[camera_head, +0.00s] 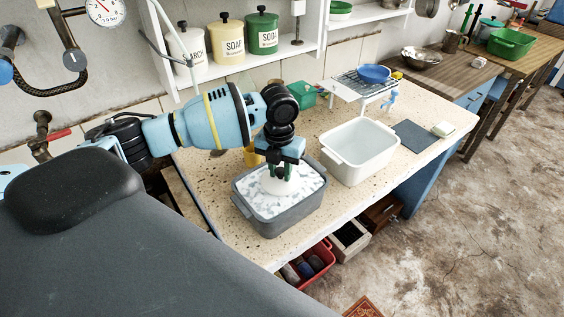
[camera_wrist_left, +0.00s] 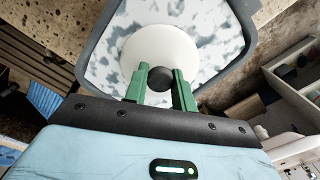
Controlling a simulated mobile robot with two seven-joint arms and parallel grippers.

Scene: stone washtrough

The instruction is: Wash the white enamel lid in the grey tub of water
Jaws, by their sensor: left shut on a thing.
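The grey tub (camera_head: 281,221) stands on the speckled stone counter and holds water with patchy white foam. My left gripper (camera_head: 280,174) points down into the tub. It is shut on the dark round knob of the white enamel lid (camera_head: 272,186), which sits at the foam. In the left wrist view the lid (camera_wrist_left: 160,47) is a white disc against the foamy water, with its black knob between the green fingers of the gripper (camera_wrist_left: 161,80). The grey tub rim (camera_wrist_left: 95,40) curves around it. How deep the lid's lower edge lies is hard to tell. My right gripper is not in view.
An empty white tub (camera_head: 358,153) stands right of the grey tub. Beyond it are a dark mat (camera_head: 411,136), a pale block (camera_head: 444,129) and a small rack (camera_head: 362,84) with a blue bowl (camera_head: 375,74). Canisters (camera_head: 226,42) line the shelf behind. The counter's front strip is clear.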

